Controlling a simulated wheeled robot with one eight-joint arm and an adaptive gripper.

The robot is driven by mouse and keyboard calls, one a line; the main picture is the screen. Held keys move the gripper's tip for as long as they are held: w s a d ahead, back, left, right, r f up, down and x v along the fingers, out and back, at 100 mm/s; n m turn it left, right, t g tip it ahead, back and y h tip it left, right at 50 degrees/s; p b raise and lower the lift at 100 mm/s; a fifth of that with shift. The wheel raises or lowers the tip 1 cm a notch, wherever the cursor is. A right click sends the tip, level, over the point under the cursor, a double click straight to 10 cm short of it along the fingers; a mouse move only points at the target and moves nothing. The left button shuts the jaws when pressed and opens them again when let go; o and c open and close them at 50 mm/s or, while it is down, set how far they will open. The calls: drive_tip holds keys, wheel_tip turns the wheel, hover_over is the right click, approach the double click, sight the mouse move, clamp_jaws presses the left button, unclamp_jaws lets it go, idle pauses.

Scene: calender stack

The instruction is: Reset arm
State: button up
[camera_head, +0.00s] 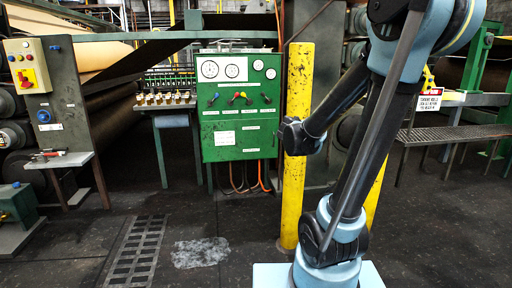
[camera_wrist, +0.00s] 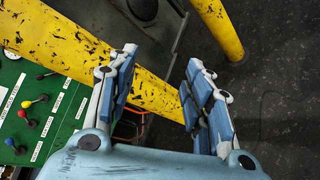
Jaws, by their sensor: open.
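My gripper (camera_wrist: 162,57) is open and empty in the wrist view. Its two blue-and-grey padded fingers stand apart, with a yellow post (camera_wrist: 150,90) showing behind the gap between them. No object lies between the fingers. In the head view my arm rises from its base at the lower right, bends at the top, and comes back down to the left. Its far end is in front of the yellow post (camera_head: 299,80), beside the green control panel (camera_head: 235,140). The fingers cannot be made out in the head view.
The green panel carries gauges and coloured levers, which also show at left in the wrist view (camera_wrist: 25,110). A small grey table (camera_head: 60,160) holds a tool at left. A floor grate (camera_head: 135,250) lies in front. A metal bench (camera_head: 455,135) stands at right. Dark floor is open in front.

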drive_tip(key=s+d+f+m+g+y, duration=0.1)
drive_tip(key=s+f+m+g, duration=0.3)
drive_tip(key=s, duration=0.4)
drive_tip(key=s+d+f+m+g+y, duration=0.1)
drive_tip(key=s+f+m+g+y, duration=0.1)
drive_tip(key=s+f+m, duration=0.5)
drive_tip(key=s+a+f+m+g+y, duration=0.1)
drive_tip(key=s+a+f+m+y, duration=0.1)
drive_tip(key=s, duration=0.5)
drive_tip(key=s+a+f+m+g+y, duration=0.2)
drive_tip(key=s+a+m, duration=0.2)
drive_tip(key=s, duration=0.4)
drive_tip(key=shift+s+a+f+m+y, duration=0.3)
drive_tip(key=shift+a+y, duration=0.1)
drive_tip(key=shift+a, duration=0.2)
drive_tip(key=shift+w+f+g, duration=0.15)
drive_tip(key=shift+w+g, duration=0.15)
drive_tip(key=shift+w, duration=0.2)
